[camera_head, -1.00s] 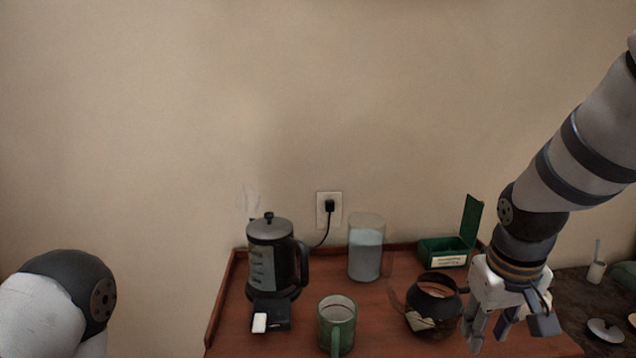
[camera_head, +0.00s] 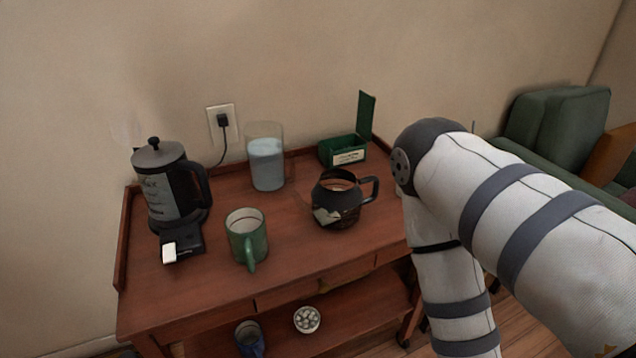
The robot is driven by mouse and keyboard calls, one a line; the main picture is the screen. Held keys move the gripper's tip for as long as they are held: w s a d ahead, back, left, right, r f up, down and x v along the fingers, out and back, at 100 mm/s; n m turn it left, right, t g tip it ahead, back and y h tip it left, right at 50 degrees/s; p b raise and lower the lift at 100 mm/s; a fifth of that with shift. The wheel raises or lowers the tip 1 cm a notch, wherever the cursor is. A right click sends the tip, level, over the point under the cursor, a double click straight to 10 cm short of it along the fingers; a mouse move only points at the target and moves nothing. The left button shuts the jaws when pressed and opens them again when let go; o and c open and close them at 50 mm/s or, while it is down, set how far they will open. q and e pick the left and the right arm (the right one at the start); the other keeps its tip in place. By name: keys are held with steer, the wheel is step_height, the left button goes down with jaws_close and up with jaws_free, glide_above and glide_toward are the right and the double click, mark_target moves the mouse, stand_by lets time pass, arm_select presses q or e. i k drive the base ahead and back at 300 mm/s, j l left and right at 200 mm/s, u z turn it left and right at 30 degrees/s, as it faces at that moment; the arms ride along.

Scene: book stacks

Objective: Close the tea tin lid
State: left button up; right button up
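The green tea tin (camera_head: 346,153) stands at the back right of the wooden cart top. Its lid (camera_head: 367,116) is hinged open and stands upright at the tin's right side. The tin has a pale label on its front. My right arm comes in from the right and bends downward in front of the cart's right end. Its gripper is out of the frame below. My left arm and gripper are not in view.
The cart top (camera_head: 190,299) also holds an electric kettle (camera_head: 167,190), a glass jar (camera_head: 267,164), a green mug (camera_head: 246,238) and a dark pot (camera_head: 337,202). The pot stands in front of the tin. A green armchair (camera_head: 552,125) is at the right.

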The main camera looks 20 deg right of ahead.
mark_target(366, 102)
steer(key=l+u, duration=0.15)
steer(key=l, duration=0.55)
steer(key=l+u, duration=0.1)
steer(key=l, duration=0.65)
steer(key=l+u, duration=0.15)
steer(key=l, duration=0.55)
steer(key=k+l+u, duration=0.1)
steer(key=l, duration=0.65)
steer(key=k+l+u, duration=0.15)
steer(key=l, duration=0.55)
steer(key=i, duration=0.05)
